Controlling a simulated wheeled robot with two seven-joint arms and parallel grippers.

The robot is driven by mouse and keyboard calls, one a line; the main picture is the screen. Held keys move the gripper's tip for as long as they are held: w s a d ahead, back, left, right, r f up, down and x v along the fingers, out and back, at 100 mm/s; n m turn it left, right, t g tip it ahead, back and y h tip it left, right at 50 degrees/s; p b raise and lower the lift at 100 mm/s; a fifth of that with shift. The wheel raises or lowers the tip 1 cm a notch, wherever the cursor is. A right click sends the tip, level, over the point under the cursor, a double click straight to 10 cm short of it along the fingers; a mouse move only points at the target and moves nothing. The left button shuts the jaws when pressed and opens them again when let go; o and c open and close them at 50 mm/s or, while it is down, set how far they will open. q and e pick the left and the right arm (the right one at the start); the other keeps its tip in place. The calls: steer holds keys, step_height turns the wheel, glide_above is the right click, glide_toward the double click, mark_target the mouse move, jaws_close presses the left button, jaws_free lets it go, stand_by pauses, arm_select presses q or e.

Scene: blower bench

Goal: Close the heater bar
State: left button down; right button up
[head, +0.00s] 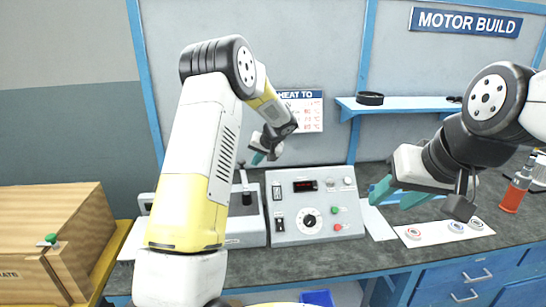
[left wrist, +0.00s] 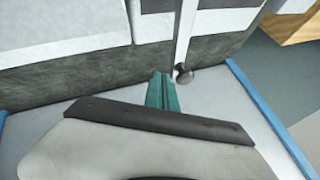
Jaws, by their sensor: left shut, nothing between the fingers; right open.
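The heater bar unit (head: 248,231) is a pale grey machine on the bench, left of the control box and partly hidden behind my left arm. Its lever (head: 245,178) stands up with a dark knob at the top. In the left wrist view the lever is a white rod with a round dark knob (left wrist: 183,74). My left gripper (head: 258,157) has teal fingers, shut and empty, just above and right of the knob in the head view. In the left wrist view its fingertips (left wrist: 163,82) are close beside the knob; I cannot tell if they touch. My right gripper (head: 397,194) is open and empty over the bench's right part.
The grey control box (head: 315,208) with a dial, buttons and display stands right of the heater unit. A white mat (head: 440,238) with small round parts lies further right, near an orange bottle (head: 514,190). A wooden crate (head: 75,235) is at left. A blue shelf (head: 400,104) is on the wall.

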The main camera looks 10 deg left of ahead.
mark_target(244, 162)
arm_select(q)
steer(key=shift+a, duration=0.95)
steer(key=shift+a, duration=0.1)
steer(key=shift+s+a+n+g+y, duration=0.1)
steer(key=shift+a+n+g+y, duration=0.35)
steer(key=shift+a+n, duration=0.6)
steer(key=s+a+n+g, duration=0.8)
steer(key=s+n, duration=0.3)
steer(key=n, duration=0.4)
steer(key=shift+a+g+h, duration=0.25)
steer(key=shift+g+h, duration=0.2)
steer(key=shift+g, duration=0.1)
steer(key=shift+s, duration=0.1)
